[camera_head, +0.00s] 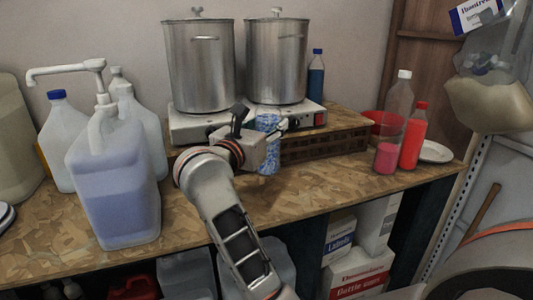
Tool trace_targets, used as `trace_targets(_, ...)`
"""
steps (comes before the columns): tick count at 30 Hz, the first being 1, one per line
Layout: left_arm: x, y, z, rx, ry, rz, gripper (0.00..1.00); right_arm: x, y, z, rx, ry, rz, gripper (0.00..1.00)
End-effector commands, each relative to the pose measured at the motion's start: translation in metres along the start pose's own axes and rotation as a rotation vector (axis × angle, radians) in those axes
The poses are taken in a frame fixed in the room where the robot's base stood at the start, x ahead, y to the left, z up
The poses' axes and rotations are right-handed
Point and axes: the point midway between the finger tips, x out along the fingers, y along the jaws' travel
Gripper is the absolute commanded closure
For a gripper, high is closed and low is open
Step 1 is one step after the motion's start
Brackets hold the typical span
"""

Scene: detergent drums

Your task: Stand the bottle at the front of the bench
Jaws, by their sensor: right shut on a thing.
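A small bottle with a mottled blue and white surface (269,160) is at the middle of the bench (330,188), in front of the two hot plates. My right gripper (273,126) is shut on its upper part; the jaws hide some of it. The bottle looks about upright. I cannot tell whether its base touches the bench. My right arm reaches up to it from the bottom of the view. My left gripper is not in view.
Two steel pots (201,65) stand on hot plates behind the bottle. A large jug with a pump (115,195) stands left. A brown crate (325,142), a red bottle (412,140) and a clear bottle with pink liquid (387,158) stand right. The bench front right of my arm is clear.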

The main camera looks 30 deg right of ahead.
Motion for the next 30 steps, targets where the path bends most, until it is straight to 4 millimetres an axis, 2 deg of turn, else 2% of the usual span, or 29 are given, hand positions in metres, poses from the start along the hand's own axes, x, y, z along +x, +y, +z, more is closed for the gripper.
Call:
trace_targets(3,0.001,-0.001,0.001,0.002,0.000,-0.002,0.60,0.000,0.000,-0.017,-0.002,-0.004,0.000,0.93)
trace_targets(11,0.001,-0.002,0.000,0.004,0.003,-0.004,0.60,0.000,0.000,-0.032,-0.001,-0.005,-0.001,0.93)
trace_targets(19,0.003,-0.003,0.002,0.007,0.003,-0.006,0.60,0.000,0.000,-0.067,-0.001,-0.004,0.000,0.93)
trace_targets(30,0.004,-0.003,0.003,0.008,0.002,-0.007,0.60,0.000,0.000,-0.071,0.001,-0.004,0.000,0.93)
